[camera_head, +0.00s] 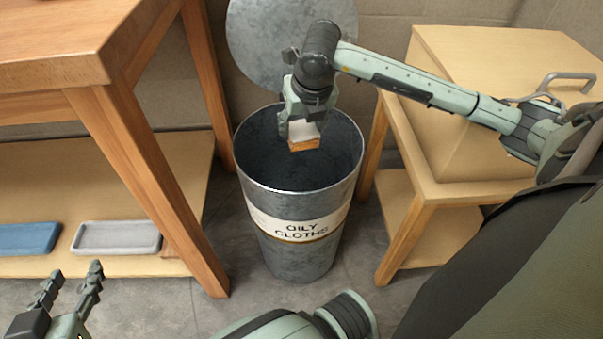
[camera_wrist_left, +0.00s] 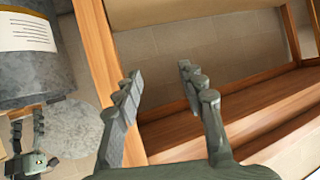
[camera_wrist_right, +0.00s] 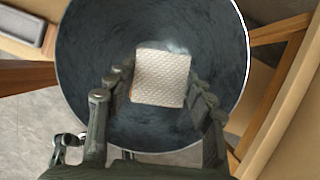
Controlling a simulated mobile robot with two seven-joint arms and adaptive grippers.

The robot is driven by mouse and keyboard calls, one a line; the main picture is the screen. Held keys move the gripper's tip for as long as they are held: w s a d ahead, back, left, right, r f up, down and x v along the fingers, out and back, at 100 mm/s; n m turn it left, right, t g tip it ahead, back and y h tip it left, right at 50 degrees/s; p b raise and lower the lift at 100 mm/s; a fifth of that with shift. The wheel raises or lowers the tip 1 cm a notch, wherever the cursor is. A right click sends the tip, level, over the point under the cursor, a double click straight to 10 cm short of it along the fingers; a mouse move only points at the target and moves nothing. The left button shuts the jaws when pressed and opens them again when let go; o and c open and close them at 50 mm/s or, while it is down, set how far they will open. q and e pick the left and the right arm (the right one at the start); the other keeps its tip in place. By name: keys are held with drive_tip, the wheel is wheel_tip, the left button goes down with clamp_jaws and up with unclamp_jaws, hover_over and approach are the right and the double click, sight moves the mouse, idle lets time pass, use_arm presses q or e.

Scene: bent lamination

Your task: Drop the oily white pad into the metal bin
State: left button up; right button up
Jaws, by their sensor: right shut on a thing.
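The metal bin (camera_head: 300,255) stands on the floor between a wooden bench and a wooden cabinet, labelled "OILY CLOTHS", with its mouth open. My right gripper (camera_head: 303,128) points down over the bin's mouth and is shut on the white pad (camera_head: 303,140), which shows an orange-brown lower edge. In the right wrist view the pad (camera_wrist_right: 162,78) is a textured white square between the fingers, with the bin's interior (camera_wrist_right: 90,50) around it. My left gripper (camera_head: 72,287) is open and empty at the lower left; its spread fingers also show in the left wrist view (camera_wrist_left: 160,88).
A round metal lid (camera_head: 290,45) stands upright behind the bin. The wooden bench (camera_head: 120,75) is left, with a blue tray (camera_head: 28,238) and a grey tray (camera_head: 115,237) on its lower shelf. The wooden cabinet (camera_head: 480,50) is close on the right.

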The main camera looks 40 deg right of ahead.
drive_tip(key=shift+f+b, duration=0.4)
drive_tip(key=shift+f, duration=0.55)
use_arm(q)
drive_tip(key=w+d+r+t+h, duration=0.1)
drive_tip(key=d+r+t, duration=0.1)
drive_tip(key=r, duration=0.3)
drive_tip(key=shift+w+d+r+t+h, duration=0.3)
drive_tip(key=shift+d+t+h, duration=0.1)
drive_tip(key=shift+d, duration=0.5)
use_arm(e)
drive_tip(key=shift+f, duration=0.25)
drive_tip(key=o, duration=1.1)
use_arm(q)
drive_tip(key=shift+f, duration=0.1)
use_arm(e)
drive_tip(key=v, duration=1.2)
